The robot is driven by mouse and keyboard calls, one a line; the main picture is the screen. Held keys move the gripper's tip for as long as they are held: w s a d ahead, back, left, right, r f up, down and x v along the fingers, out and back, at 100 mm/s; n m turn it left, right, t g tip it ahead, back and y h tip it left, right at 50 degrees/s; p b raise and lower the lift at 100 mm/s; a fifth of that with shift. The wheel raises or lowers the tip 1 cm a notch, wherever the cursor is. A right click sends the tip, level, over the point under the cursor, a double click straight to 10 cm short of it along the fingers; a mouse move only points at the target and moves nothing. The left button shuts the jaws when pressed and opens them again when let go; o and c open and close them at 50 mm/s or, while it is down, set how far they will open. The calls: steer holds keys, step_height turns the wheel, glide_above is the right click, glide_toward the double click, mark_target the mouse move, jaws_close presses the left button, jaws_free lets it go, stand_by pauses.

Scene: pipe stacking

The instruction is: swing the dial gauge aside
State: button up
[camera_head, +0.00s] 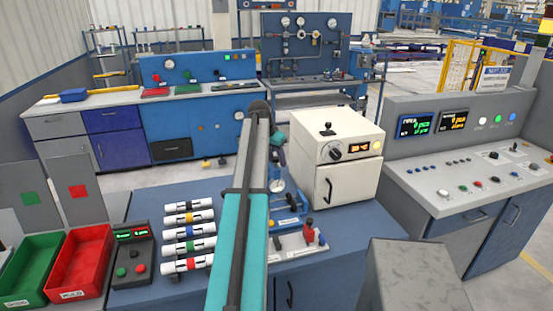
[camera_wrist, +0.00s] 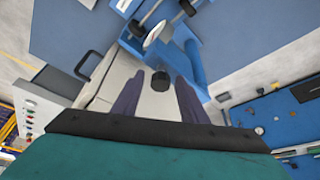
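The dial gauge (camera_wrist: 153,34) shows in the wrist view as a pale round face among thin rods, on a blue stand (camera_wrist: 192,62). In the head view the blue stand (camera_head: 290,222) is partly hidden behind my arm, on the blue bench. My gripper (camera_wrist: 160,76) has two dark purple fingers standing apart, with nothing seen clasped between them. The gauge face lies beyond the fingertips, apart from them. A black knob on a white surface shows between the fingers; I cannot tell how far below it is.
A white cabinet (camera_head: 350,165) stands right of my arm. Left are striped pipes (camera_head: 188,234), a small control box (camera_head: 131,255), a red bin (camera_head: 80,265) and a green bin (camera_head: 32,270). A control console (camera_head: 450,170) stands at right. Some bench top right of the stand is bare.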

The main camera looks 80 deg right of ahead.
jaws_close()
